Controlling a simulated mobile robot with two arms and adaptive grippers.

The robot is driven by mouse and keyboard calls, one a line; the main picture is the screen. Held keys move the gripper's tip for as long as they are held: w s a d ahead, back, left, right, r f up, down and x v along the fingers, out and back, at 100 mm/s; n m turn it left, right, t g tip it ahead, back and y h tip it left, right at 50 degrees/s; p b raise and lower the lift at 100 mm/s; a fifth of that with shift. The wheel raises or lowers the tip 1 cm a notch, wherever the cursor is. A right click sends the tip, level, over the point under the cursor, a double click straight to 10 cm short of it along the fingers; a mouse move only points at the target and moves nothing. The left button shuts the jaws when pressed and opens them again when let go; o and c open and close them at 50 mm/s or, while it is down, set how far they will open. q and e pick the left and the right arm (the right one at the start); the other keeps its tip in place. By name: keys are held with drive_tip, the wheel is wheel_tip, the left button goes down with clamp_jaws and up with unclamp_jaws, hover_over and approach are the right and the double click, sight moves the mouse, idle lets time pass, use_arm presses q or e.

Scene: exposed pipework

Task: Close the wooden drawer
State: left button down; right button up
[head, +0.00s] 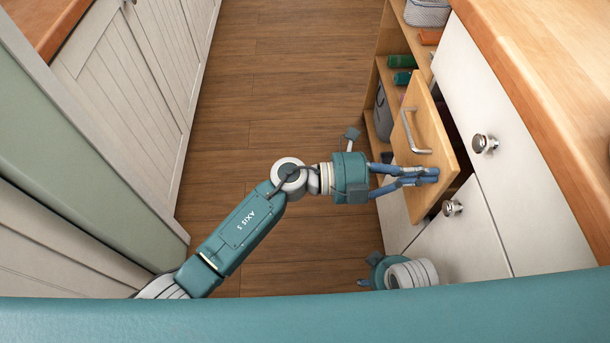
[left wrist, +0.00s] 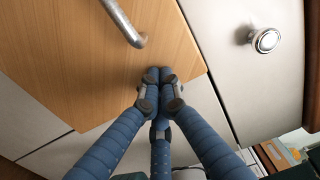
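The wooden drawer (head: 433,110) stands open on the right in the head view, its light wood front standing out from the white cabinet, with a dark gap behind it. The front has a metal bar handle (head: 408,135). My left gripper (head: 434,174) has its blue fingers together, nothing held, at the near part of the drawer front. In the left wrist view the fingertips (left wrist: 160,84) lie over the drawer front (left wrist: 75,65) near its edge, beside the handle (left wrist: 125,22); I cannot tell whether they touch. My right gripper (head: 372,270) is mostly hidden at the bottom.
White cabinet fronts with round knobs (head: 484,144) (head: 452,208) flank the drawer under a wooden countertop (head: 555,75). Open shelves (head: 382,75) beyond it hold several items. The wooden floor (head: 290,100) is clear. White cabinets (head: 130,90) line the left side.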

use_arm(q)
drive_tip(key=shift+d, duration=1.95)
drive_tip(key=shift+r, duration=0.1)
use_arm(e)
drive_tip(key=shift+a+r, duration=0.1)
drive_tip(key=shift+a, duration=0.05)
use_arm(q)
drive_tip(key=shift+r, duration=0.1)
drive_tip(key=p, duration=0.1)
approach(443, 174)
drive_tip(key=a, duration=0.1)
drive_tip(key=w+a+f, duration=0.1)
drive_tip(key=a+f, duration=0.1)
drive_tip(key=shift+w+f, duration=0.15)
drive_tip(key=shift+w, duration=0.15)
use_arm(e)
drive_tip(key=s+f, duration=0.1)
drive_tip(key=s+a+f, duration=0.1)
drive_tip(key=f, duration=0.1)
drive_tip(key=shift+s+a+f, duration=0.1)
drive_tip(key=shift+s+f, duration=0.1)
drive_tip(key=shift+f, duration=0.1)
